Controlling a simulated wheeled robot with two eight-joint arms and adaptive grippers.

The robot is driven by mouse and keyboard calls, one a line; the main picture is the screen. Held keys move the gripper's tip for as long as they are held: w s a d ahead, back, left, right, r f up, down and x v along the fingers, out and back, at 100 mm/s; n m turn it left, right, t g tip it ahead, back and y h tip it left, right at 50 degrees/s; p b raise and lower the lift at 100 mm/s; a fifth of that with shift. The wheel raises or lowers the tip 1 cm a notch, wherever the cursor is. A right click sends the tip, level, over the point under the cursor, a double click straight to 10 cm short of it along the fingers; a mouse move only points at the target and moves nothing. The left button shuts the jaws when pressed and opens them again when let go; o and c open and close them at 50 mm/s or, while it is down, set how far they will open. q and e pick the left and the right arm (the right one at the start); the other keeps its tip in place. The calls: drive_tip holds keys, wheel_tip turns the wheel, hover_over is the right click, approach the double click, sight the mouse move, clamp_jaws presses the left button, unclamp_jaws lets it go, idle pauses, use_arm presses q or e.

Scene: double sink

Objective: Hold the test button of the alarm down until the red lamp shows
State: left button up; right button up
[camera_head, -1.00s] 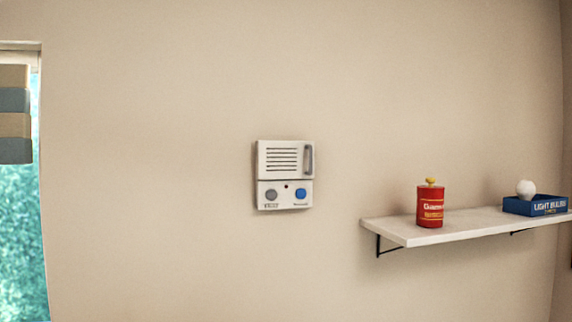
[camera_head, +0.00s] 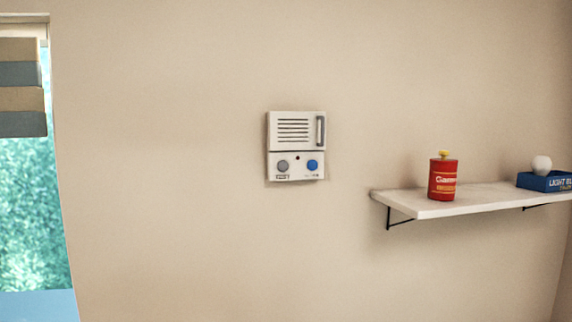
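The alarm (camera_head: 296,146) is a white box on the beige wall, near the middle of the head view. It has a slotted grille on top and a grey vertical bar at its upper right. Below are a grey round button (camera_head: 282,166) at the left and a blue round button (camera_head: 312,166) at the right. A label under the grey button is too small to read surely. A small dark dot (camera_head: 297,158) sits between the buttons; no red light shows on the alarm. Neither of my grippers is in the view.
A white shelf (camera_head: 470,202) on black brackets is on the wall at the right. It bears a red can (camera_head: 443,180) with a yellow top and a blue light bulb box (camera_head: 546,182) with a white bulb. A window with a striped blind (camera_head: 20,88) is at the left.

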idle(0.4)
use_arm(q)
clamp_jaws()
